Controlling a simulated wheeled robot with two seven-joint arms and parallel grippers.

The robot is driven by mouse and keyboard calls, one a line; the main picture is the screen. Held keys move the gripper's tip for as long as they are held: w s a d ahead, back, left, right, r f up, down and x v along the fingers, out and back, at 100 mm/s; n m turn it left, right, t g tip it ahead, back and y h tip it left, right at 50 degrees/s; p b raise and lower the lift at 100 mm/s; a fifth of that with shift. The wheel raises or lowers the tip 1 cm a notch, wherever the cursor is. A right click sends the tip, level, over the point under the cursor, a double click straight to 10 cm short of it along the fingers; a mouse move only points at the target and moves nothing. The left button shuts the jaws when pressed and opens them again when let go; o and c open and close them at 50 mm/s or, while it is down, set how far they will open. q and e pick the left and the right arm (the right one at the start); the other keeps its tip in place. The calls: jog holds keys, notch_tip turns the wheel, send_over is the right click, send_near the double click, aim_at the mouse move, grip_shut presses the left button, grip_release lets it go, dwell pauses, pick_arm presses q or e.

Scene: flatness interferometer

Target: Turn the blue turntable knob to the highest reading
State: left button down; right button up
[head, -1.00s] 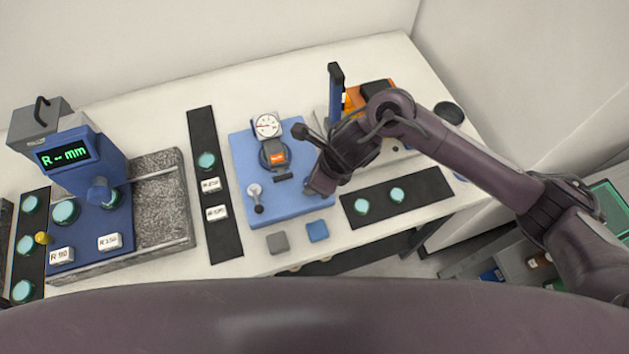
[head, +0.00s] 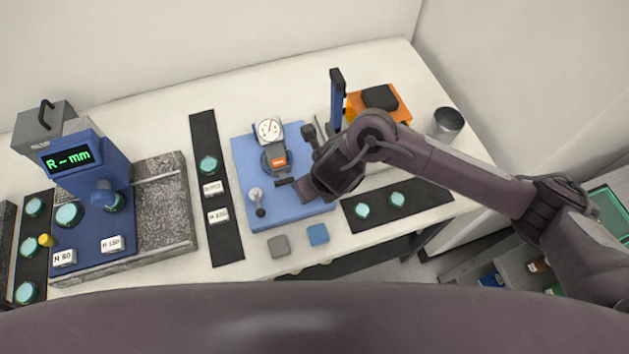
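A blue base plate (head: 300,211) lies near the middle of the table. On it stand a round white dial gauge (head: 268,128) on a grey and orange holder (head: 277,160), and a small light-grey crank (head: 255,194) with a dark ball end. I cannot make out a separate blue turntable knob on this plate; my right gripper and wrist cover its right part. My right gripper (head: 305,188) points down over the plate's right side, right of the crank and the gauge holder. Its fingertips are not clear, so its opening and any contact are unclear. My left gripper is not in view.
A blue instrument (head: 88,165) with a green "R -- mm" display stands on a granite slab (head: 165,222) at the left. Grey and blue blocks (head: 318,234) lie at the front edge.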

dwell(0.4)
jog(key=o, duration=1)
jog(key=shift+c, duration=0.2)
jog(key=shift+r, duration=0.1)
jog(key=p+v, duration=0.2)
jog(key=v, duration=0.5)
jog(key=shift+s+r, duration=0.2)
jog(key=shift+r, duration=0.05)
jog(key=shift+d, duration=0.1)
